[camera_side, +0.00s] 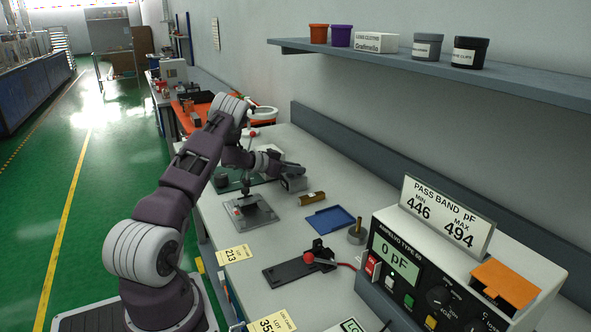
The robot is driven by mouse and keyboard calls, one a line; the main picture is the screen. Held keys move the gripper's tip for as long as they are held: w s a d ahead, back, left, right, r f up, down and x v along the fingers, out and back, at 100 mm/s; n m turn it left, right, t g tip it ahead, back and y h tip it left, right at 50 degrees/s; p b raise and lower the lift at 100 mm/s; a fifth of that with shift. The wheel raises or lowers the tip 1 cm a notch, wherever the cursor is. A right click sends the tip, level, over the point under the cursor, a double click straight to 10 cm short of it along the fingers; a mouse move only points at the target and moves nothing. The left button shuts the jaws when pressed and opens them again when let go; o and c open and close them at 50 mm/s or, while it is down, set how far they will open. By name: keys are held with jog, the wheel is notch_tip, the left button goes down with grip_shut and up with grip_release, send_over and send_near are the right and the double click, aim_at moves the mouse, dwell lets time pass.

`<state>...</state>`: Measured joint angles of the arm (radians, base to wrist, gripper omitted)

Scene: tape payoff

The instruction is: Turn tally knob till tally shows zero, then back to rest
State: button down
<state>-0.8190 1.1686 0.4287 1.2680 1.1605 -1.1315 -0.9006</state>
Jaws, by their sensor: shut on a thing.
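My gripper (284,170) is small in the side view, low over the bench beyond the metal plate. It reaches to the right and its jaws are shut at a small grey block-like unit (293,184). This unit may be the tally, with the knob between my jaws, but the knob is hidden or too small to make out. No tally digits can be read from here.
A black fixture with a red knob (308,259) and a tester reading 0 pF (395,259) are nearer.

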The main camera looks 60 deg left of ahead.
jog(key=shift+a+m+h, duration=0.15)
jog(key=shift+m+h, duration=1.25)
jog(key=shift+h, duration=0.3)
jog(key=c, duration=1.3)
grip_release()
jog(key=shift+c, duration=0.2)
jog(key=v, duration=0.7)
jog(key=shift+r, duration=0.1)
